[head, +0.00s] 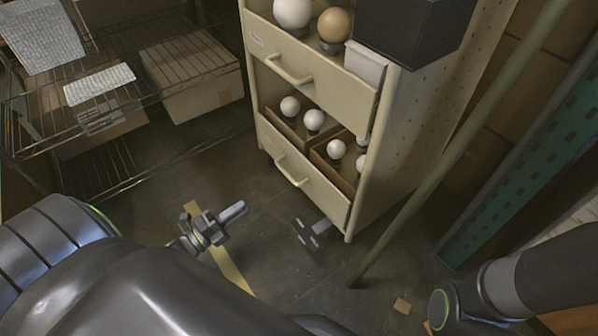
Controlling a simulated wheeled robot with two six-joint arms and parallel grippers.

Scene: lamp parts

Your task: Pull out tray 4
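The cream cabinet (379,170) has two pull-out trays in view, both pushed in. The upper tray (308,75) has a bar handle and a small label too small to read. The lower tray (303,177) also has a bar handle; no number is readable on it. My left gripper (233,211) is over the floor, left of and below the lower tray, apart from its handle. Its fingers look together and empty.
White bulbs and cardboard boxes sit on the lower tray's level. Round bulbs and a black box (415,30) are above. A slanted pole (455,150) stands right of the cabinet. A wire rack (110,95) holds boxes at left.

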